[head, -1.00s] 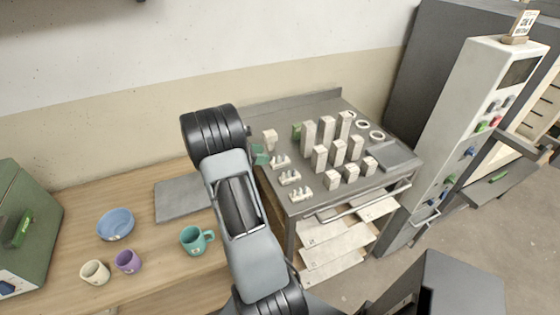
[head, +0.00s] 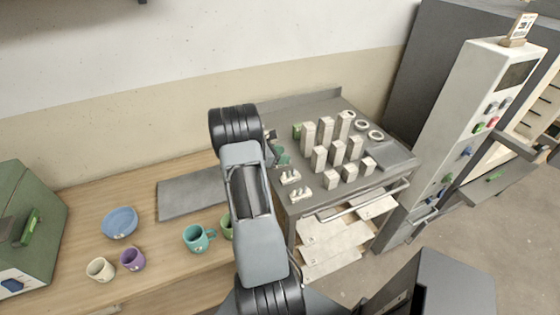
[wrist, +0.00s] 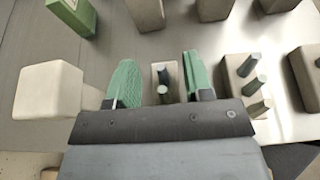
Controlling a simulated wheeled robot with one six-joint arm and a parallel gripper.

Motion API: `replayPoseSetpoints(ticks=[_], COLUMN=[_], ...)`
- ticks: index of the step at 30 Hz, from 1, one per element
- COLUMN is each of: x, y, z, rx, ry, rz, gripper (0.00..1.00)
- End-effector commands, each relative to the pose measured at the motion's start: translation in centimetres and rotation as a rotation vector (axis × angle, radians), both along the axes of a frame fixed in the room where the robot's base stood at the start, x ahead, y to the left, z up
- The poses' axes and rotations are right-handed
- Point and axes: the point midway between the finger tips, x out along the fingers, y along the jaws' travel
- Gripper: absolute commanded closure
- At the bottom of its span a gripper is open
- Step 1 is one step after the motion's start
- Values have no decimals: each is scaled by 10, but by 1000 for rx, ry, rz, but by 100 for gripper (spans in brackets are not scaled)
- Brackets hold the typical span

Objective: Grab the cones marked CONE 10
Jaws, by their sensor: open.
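My gripper (wrist: 160,83) is open, its two green-padded fingers apart. Between them in the wrist view is a pale cone holder (wrist: 157,74) with small dark grey-green cones in it; the fingers do not visibly grip it. A second cone holder (wrist: 231,62) with several cones is to the right of the right finger. In the head view, my gripper (head: 278,156) is at the left part of the grey cart top, covering the back holder. Two other holders stand in front of it, one nearer the gripper (head: 290,177) and one at the front (head: 301,194). No CONE 10 marking is legible.
Several tall pale posts (head: 325,130) stand right of the holders. A green box (wrist: 75,14) and a pale block (wrist: 48,90) are left of the fingers. White rings (head: 361,124) and a grey plate (head: 388,155) lie farther right. Mugs and a blue bowl (head: 119,222) are on the wooden table.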

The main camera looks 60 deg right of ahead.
Motion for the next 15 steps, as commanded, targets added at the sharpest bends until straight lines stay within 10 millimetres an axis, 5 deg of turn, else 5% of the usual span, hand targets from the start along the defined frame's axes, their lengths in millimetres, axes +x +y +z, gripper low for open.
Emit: replayPoseSetpoints(ticks=[5,15], x=[0,0], y=[0,0], z=[0,0], rx=[0,0], ry=[0,0], rz=[0,0], gripper=[55,88])
